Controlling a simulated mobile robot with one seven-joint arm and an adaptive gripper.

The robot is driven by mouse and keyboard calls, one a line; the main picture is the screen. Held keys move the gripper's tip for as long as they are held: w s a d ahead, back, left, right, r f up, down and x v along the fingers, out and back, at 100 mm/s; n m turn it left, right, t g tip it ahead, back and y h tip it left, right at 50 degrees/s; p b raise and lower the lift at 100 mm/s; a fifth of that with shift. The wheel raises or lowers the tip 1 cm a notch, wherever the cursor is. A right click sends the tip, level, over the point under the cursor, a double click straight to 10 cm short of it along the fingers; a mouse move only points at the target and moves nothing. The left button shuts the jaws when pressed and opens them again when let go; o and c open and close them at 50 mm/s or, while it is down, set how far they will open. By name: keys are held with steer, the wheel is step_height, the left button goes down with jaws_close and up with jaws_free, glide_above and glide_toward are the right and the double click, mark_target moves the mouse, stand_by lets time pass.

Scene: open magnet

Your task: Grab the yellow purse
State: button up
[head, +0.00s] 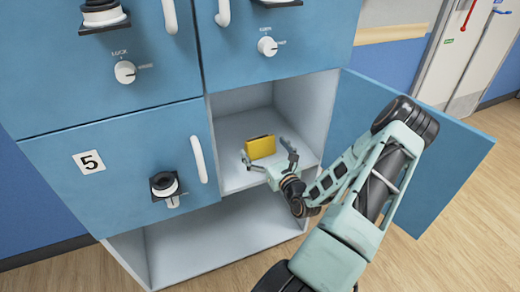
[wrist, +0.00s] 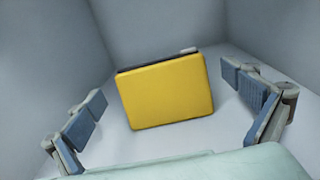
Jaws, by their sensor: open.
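The yellow purse (head: 261,147) stands in an open white compartment of the blue locker. In the wrist view the purse (wrist: 166,92) looks like a flat yellow case with a dark top edge, slightly tilted in the picture. My gripper (head: 269,159) is at the compartment's front, just in front of the purse. In the wrist view my gripper (wrist: 166,110) has its two fingers wide apart, one to each side of the purse, with gaps between. It is open and holds nothing.
White compartment walls (wrist: 65,50) rise close on the left and at the back. The opened blue door (head: 420,150) stands to the right of my arm. A closed door numbered 5 (head: 115,170) is on the left. An empty lower compartment (head: 215,235) lies below.

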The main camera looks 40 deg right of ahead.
steer(key=shift+w+d, duration=0.15)
steer(key=shift+w, duration=0.5)
steer(key=shift+w+d, duration=0.15)
steer(key=shift+w, duration=0.5)
steer(key=c, duration=1.3)
